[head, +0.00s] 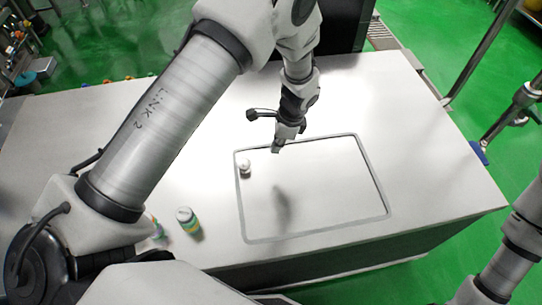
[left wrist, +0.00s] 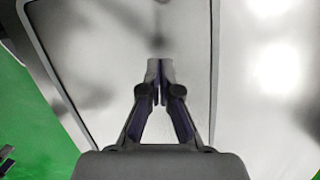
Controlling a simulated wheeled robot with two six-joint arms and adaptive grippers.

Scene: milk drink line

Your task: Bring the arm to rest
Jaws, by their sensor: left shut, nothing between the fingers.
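My left arm comes in from the left in the head view and reaches over the white table. Its gripper (head: 277,147) hangs above the far edge of the rectangle outlined in grey (head: 246,229) on the table. In the left wrist view the left gripper (left wrist: 160,64) has its fingertips together with nothing between them, above the pale surface and its grey outline (left wrist: 207,60). My right arm shows only in part at the lower right of the head view; its gripper is not seen.
A small white bottle (head: 244,166) stands inside the outline's left side. Another bottle with a coloured label (head: 187,220) stands left of the outline, with a third one (head: 155,226) partly hidden behind my arm. The table (head: 420,150) is clear at the right.

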